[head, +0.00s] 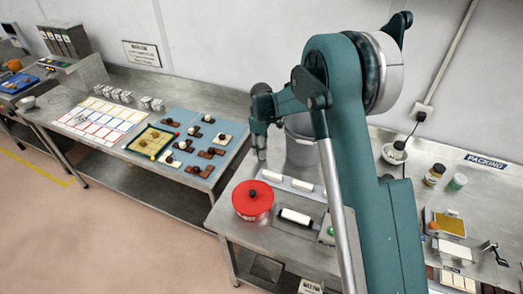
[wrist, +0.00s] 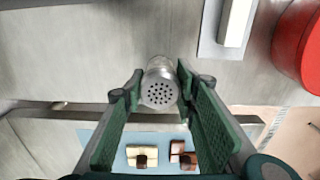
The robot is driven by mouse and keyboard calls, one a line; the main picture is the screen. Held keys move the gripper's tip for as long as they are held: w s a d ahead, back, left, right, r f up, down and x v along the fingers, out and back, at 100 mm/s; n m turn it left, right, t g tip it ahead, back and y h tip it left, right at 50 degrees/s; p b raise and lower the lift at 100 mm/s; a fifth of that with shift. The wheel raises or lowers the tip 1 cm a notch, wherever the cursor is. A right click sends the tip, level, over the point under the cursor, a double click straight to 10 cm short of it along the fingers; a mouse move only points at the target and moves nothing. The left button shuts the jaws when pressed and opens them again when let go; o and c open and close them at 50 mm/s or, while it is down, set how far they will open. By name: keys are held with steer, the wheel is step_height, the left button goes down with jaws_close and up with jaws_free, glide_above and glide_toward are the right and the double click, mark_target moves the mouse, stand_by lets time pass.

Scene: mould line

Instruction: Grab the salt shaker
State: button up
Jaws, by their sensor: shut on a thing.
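The salt shaker (wrist: 160,86) has a silver metal top with several dark holes, facing the camera in the wrist view. It sits between the tips of the two green-padded fingers of my gripper (wrist: 160,80), which is shut on it. In the head view my gripper (head: 260,125) hangs over the steel table, left of a large grey pot. The shaker's lower body is mostly hidden behind its top.
A red round container (head: 253,203) stands on the steel table close below my gripper, with white bars on a tray (head: 290,188) beside it. A grey pot (head: 301,150) stands just right. A blue mat (head: 215,125) with several moulded pieces lies on the bench to the left.

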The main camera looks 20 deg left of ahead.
steer(key=shift+r+b, duration=0.4)
steer(key=shift+r, duration=4.4)
